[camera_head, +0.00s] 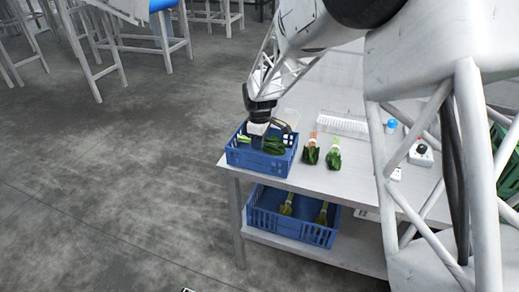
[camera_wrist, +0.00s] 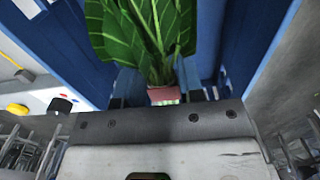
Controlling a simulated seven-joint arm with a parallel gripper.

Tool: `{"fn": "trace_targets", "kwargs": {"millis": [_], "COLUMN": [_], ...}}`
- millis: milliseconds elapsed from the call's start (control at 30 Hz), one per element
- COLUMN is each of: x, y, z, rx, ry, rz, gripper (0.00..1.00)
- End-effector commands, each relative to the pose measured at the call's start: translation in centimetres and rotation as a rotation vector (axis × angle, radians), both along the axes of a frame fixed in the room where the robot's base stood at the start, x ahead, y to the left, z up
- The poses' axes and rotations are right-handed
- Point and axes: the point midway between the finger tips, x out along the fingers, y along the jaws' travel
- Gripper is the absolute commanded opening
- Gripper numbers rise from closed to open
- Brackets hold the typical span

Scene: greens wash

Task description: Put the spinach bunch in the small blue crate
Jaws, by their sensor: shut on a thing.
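A small blue crate (camera_head: 262,163) stands at the left end of the tabletop. My gripper (camera_head: 258,136) points down into it. In the wrist view my gripper (camera_wrist: 158,99) is shut on the spinach bunch (camera_wrist: 150,35), at its stems near a pinkish band. The broad dark green leaves stretch away from the fingers between the blue crate walls (camera_wrist: 62,45). In the head view the leaves (camera_head: 273,146) show inside the crate, right of the fingers. Whether the bunch touches the crate floor cannot be told.
Two leafy bunches, one with an orange top (camera_head: 311,151) and one with pale stems (camera_head: 334,154), lie right of the crate. A white rack (camera_head: 343,124) stands behind them. A larger blue crate (camera_head: 290,229) with bunches sits on the lower shelf. The table's front edge is close.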

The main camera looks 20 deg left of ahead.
Motion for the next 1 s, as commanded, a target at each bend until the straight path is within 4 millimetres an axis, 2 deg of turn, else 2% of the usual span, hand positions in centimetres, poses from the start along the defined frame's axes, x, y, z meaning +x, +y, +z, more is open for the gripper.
{"fn": "trace_targets", "kwargs": {"millis": [267,633,1000], "x": [0.0,0.0,0.0], "y": [0.0,0.0,0.0], "z": [-0.3,-3.6,-3.8], "rx": [-0.001,-0.001,-0.001], "ry": [0.001,0.001,0.001], "rz": [0.0,0.0,0.0], "gripper": [0.07,0.07,0.07]}}
